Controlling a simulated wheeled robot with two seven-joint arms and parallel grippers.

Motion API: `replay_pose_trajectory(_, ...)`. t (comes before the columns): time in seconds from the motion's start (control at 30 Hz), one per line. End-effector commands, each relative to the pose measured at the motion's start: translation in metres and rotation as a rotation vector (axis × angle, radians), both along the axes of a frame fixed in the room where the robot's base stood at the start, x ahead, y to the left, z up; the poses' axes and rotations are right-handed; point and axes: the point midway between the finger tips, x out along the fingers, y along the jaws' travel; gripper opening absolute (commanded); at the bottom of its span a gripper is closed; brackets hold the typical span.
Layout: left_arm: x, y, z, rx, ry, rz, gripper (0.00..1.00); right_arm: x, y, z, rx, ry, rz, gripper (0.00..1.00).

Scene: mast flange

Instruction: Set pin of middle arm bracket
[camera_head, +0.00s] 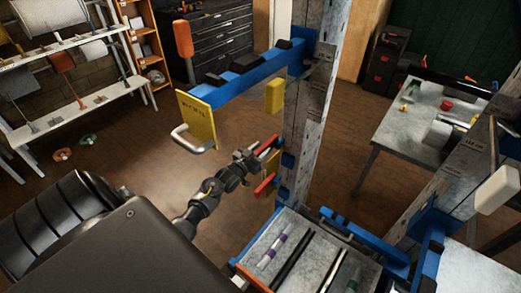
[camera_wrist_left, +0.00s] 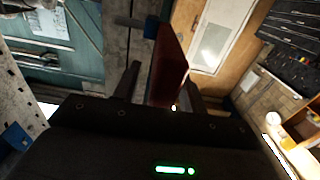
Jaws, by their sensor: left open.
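A grey mast (camera_head: 312,95) stands upright right of centre in the head view. A blue arm (camera_head: 245,78) reaches left from its upper part and carries a yellow plate with a metal handle (camera_head: 197,118). My left gripper (camera_head: 258,160) is beside these parts. In the left wrist view, a dark red flat piece (camera_wrist_left: 168,62) stands between the open fingers (camera_wrist_left: 160,85); I cannot tell whether they touch it. My right gripper is out of view.
A tray with several rods (camera_head: 308,252) is below the mast. A yellow block (camera_head: 275,96) hangs under the blue arm. A grey workbench (camera_head: 425,115) stands right, and a white rack (camera_head: 70,95) stands left. The floor between is mostly clear.

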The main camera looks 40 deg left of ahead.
Motion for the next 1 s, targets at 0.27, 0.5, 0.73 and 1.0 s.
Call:
replay_pose_trajectory(0.27,0.0,0.0,0.0,0.0,0.0,0.0,0.22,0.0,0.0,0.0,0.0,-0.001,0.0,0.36)
replay_pose_trajectory(0.5,0.0,0.0,0.0,0.0,0.0,0.0,0.0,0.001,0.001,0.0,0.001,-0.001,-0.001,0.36)
replay_pose_trajectory(0.73,0.0,0.009,-0.002,0.002,0.0,0.001,0.0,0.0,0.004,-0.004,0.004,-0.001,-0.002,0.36)
replay_pose_trajectory(1.0,-0.001,0.052,-0.001,0.002,-0.002,0.0,0.0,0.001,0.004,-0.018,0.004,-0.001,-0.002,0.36)
